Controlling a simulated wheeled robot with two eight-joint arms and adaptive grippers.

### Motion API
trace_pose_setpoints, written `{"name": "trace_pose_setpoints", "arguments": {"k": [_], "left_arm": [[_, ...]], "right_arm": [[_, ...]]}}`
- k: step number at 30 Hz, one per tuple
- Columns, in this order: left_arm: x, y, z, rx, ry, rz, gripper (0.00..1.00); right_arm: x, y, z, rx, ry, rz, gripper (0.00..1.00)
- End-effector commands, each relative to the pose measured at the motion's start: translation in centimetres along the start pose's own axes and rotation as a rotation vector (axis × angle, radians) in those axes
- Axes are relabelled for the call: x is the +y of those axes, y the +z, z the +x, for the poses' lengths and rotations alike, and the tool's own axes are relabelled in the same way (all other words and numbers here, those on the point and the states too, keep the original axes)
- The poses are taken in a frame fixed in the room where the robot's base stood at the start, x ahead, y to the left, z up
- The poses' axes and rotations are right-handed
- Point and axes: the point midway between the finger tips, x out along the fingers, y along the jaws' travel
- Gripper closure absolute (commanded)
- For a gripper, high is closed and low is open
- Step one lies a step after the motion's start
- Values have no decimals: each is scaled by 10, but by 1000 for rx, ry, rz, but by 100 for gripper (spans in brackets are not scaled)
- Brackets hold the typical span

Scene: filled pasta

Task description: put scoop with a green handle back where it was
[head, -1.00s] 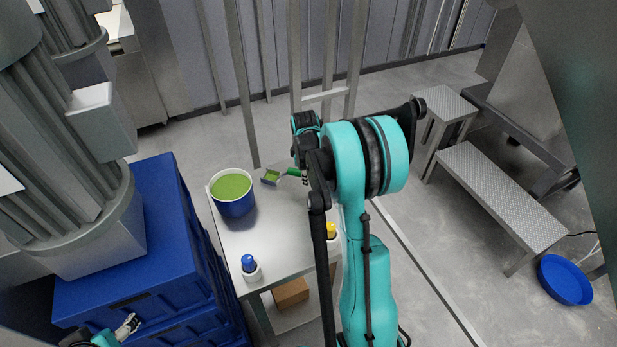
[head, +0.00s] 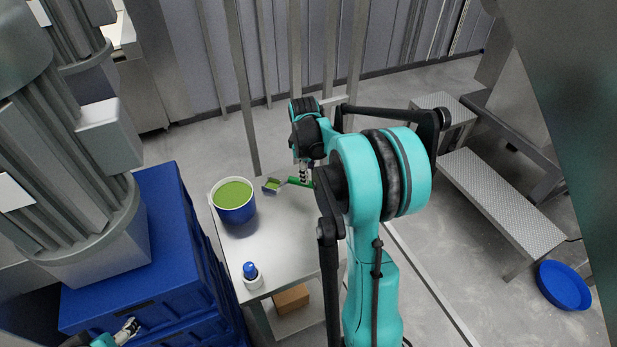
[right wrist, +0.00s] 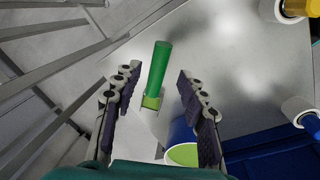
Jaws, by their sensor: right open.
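The scoop's green handle (head: 299,182) and its small pan with green stuff in it (head: 272,185) are at the far end of the steel table (head: 275,245), beside the tub. In the right wrist view the green handle (right wrist: 158,70) stands between the spread fingers of my right gripper (right wrist: 157,74), with a gap on both sides. In the head view my right gripper (head: 304,173) is at the handle, partly hidden by my arm. My left gripper (head: 128,327) is at the lower left, by the blue crates, too small to read.
A blue-and-white tub (head: 236,210) of green filling stands left of the scoop. A blue-capped bottle (head: 251,275) stands at the near edge. A yellow-capped bottle (right wrist: 290,8) shows in the wrist view. Blue crates (head: 135,235) stand left of the table. A cardboard box (head: 291,299) is below.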

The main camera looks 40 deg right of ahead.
Motion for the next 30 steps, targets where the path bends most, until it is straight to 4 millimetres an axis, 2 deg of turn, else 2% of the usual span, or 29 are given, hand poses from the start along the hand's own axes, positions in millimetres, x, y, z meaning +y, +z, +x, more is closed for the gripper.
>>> {"name": "trace_pose_setpoints", "arguments": {"k": [1,3,8,11,14,18,21,27,30], "left_arm": [[0,-3,-4,0,0,0,34],[0,-4,-5,0,0,0,34],[0,-5,-7,0,0,0,34],[0,-5,-7,0,0,0,34],[0,-5,-7,0,0,0,34],[0,-5,-7,0,0,0,34],[0,-5,-7,0,0,0,34],[0,-5,-7,0,0,0,34],[0,-5,-7,0,0,0,34]], "right_arm": [[0,0,-12,0,0,0,58],[0,0,-22,0,0,-1,58],[-2,-1,-36,2,2,1,58],[-14,-5,-49,17,15,20,58],[-43,-12,-70,58,44,70,58],[-104,-20,-105,155,87,182,58],[-148,-19,-122,236,105,268,58],[-229,-7,-133,403,92,436,58],[-257,0,-130,469,71,503,58]]}}
